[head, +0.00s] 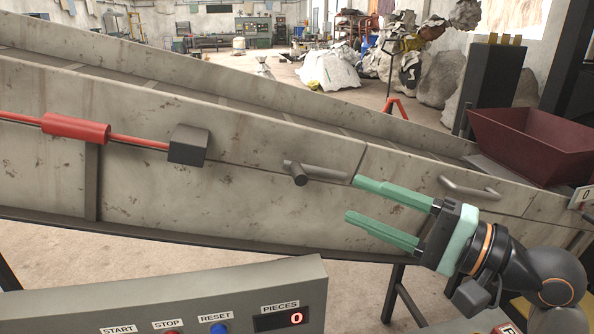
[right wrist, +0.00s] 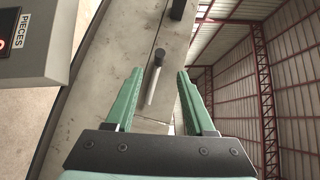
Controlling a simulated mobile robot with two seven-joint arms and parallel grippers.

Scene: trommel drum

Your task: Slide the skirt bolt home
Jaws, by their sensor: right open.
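The skirt bolt (head: 322,171) is a grey rod with a dark knob lying along the worn conveyor skirt (head: 250,190). In the right wrist view the bolt (right wrist: 152,88) shows ahead, between the lines of the two fingers. My right gripper (head: 352,199) is open and empty, its green fingers pointing left, just right of and slightly below the bolt. In the right wrist view the gripper (right wrist: 163,75) has nothing between its fingertips that it grips. Whether a finger touches the skirt I cannot tell. My left gripper is not in view.
A dark block (head: 188,146) sits left of the bolt, with a red cord and red sleeve (head: 76,128) running into it. A grey bar handle (head: 469,188) is right of the bolt. A control panel (head: 240,290) stands in front. A maroon hopper (head: 535,140) is at right.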

